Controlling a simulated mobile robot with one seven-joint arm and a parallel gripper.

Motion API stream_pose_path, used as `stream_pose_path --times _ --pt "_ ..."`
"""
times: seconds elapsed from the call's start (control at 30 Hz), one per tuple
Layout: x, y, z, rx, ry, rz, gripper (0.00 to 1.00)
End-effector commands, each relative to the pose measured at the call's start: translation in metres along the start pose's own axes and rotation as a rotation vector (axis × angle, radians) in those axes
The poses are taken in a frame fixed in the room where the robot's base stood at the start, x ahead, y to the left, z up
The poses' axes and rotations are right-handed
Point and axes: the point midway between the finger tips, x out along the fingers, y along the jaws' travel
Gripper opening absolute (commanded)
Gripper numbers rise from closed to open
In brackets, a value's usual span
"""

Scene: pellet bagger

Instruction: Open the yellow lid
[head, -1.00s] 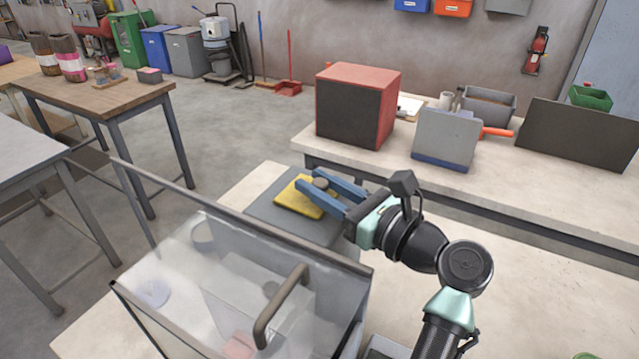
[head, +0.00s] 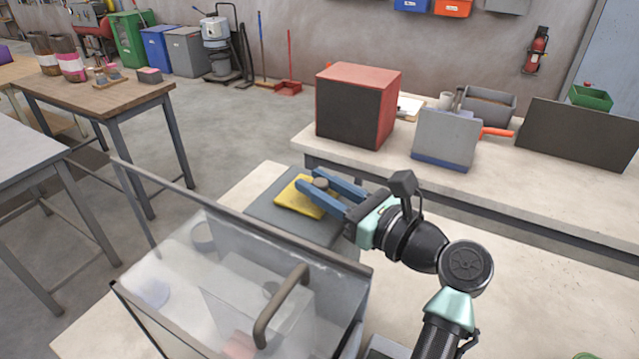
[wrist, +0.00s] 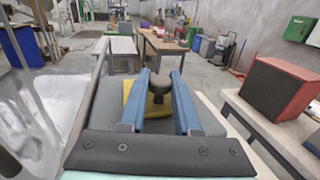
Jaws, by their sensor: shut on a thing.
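The yellow lid (head: 297,197) lies flat on top of a grey box (head: 270,211) beside the clear-walled machine. A dark round knob (head: 321,183) stands on the lid. My gripper (head: 330,190) reaches in from the right with its blue fingers on either side of the knob, shut on it. In the wrist view the knob (wrist: 159,84) sits between the fingertips, with the yellow lid (wrist: 133,110) below and partly hidden by the fingers.
The clear machine with a brown bar handle (head: 281,306) stands at the front left of the bench. A red and black box (head: 357,105) and a grey panel (head: 446,138) stand on the bench behind. Floor is open at the back left.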

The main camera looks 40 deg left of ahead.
Motion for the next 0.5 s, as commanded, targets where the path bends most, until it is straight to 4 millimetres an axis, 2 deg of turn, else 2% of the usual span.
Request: stream_pose_path --times 0.17,0.5 --pt "-0.004 -0.001 0.002 0.002 0.001 0.0 0.0" --pt "-0.062 -0.017 0.003 0.004 0.003 -0.002 0.0"
